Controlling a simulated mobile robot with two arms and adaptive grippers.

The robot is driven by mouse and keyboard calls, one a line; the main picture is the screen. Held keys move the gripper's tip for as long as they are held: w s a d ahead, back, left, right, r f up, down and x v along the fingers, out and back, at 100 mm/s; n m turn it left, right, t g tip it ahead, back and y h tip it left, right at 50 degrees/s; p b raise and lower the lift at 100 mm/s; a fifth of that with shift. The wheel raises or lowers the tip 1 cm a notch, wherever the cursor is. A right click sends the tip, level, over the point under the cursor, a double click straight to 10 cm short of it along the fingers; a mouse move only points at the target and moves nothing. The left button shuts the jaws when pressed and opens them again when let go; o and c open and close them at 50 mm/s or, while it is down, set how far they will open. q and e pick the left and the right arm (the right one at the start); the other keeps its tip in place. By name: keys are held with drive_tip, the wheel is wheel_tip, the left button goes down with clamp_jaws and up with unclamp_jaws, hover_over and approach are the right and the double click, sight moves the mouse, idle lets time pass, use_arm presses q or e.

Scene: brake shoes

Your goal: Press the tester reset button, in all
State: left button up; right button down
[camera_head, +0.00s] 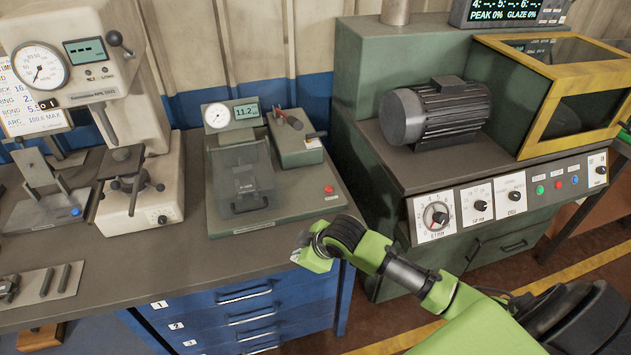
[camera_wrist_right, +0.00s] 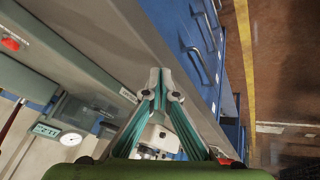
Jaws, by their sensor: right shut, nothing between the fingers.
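A bench tester (camera_head: 290,210) with a dial, a lit 11.2 display and a clear cover stands in the middle of the bench in the head view. A red button (camera_head: 329,189) sits on the right side of its base. The red button also shows in the right wrist view (camera_wrist_right: 10,44) at the upper left edge, beside a small label. My right gripper (camera_head: 308,258) is shut and empty near the bench's front edge, in front of the tester and apart from the button. Its fingertips meet in the right wrist view (camera_wrist_right: 160,86). My left gripper is not in view.
A green machine (camera_head: 375,165) with a motor (camera_head: 435,110), knobs and coloured buttons stands right of the bench. A white press with a dial (camera_head: 40,67) and a fixture with a blue button (camera_head: 75,211) are at left. Blue drawers (camera_head: 248,312) lie below the bench top.

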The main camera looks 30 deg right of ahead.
drive_tip(key=shift+t+h, duration=0.6)
drive_tip(key=shift+t, duration=0.3)
drive_tip(key=w+d+r, duration=0.2)
drive_tip(key=w+d, duration=0.2)
drive_tip(key=w+d+r, duration=0.3)
drive_tip(key=w+d, duration=0.1)
drive_tip(key=w+d+r, duration=0.3)
drive_tip(key=w+d, duration=0.1)
drive_tip(key=shift+d+r, duration=0.1)
drive_tip(key=shift+d, duration=0.15)
drive_tip(key=w+d+r+t, duration=0.1)
drive_tip(key=w+d+r, duration=0.3)
drive_tip(key=d+r, duration=0.1)
drive_tip(key=shift+d+r+h, duration=0.2)
drive_tip(key=shift+d+h, duration=0.2)
drive_tip(key=shift+d, duration=0.45)
drive_tip(key=shift+f, duration=0.1)
drive_tip(key=b, duration=0.8)
hover_over(329, 190)
wheel_tip(329, 190, down, 7)
drive_tip(key=shift+s+r, duration=0.1)
drive_tip(key=shift+d+f, duration=0.1)
drive_tip(key=shift+f, duration=0.8)
drive_tip(key=shift+f, duration=0.15)
